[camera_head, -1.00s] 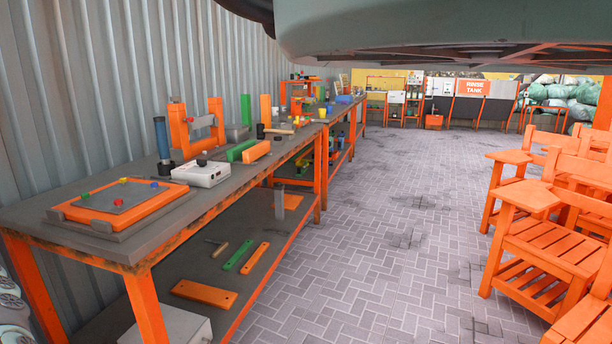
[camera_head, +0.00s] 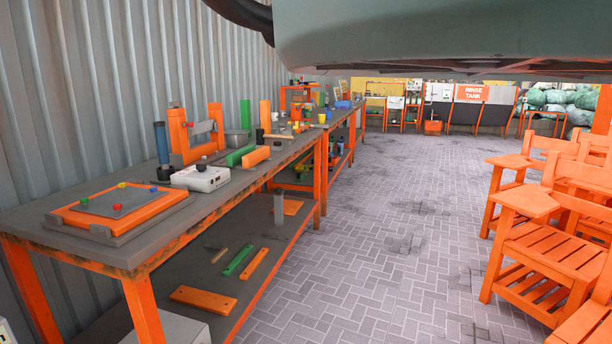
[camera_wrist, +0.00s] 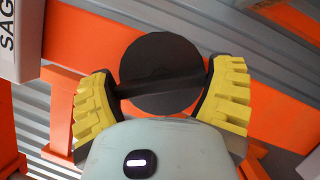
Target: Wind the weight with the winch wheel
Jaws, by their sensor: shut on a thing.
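In the wrist view, a round black disc, which looks like the winch wheel (camera_wrist: 160,58), sits between the fingers, with a dark bar across it. My gripper (camera_wrist: 163,90) has yellow ridged fingers, one on each side of the disc, and is shut on the bar. The fingers hide the bar's ends. An orange beam (camera_wrist: 80,50) runs behind the disc. The weight cannot be made out in either view. My gripper and the wheel do not show in the head view.
A white box with lettering (camera_wrist: 18,40) is close at the wrist view's upper left. In the head view, a cluttered workbench (camera_head: 215,205) runs along the corrugated wall (camera_head: 90,90). Orange chairs (camera_head: 545,235) stand at right. The paved floor (camera_head: 390,220) between is clear.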

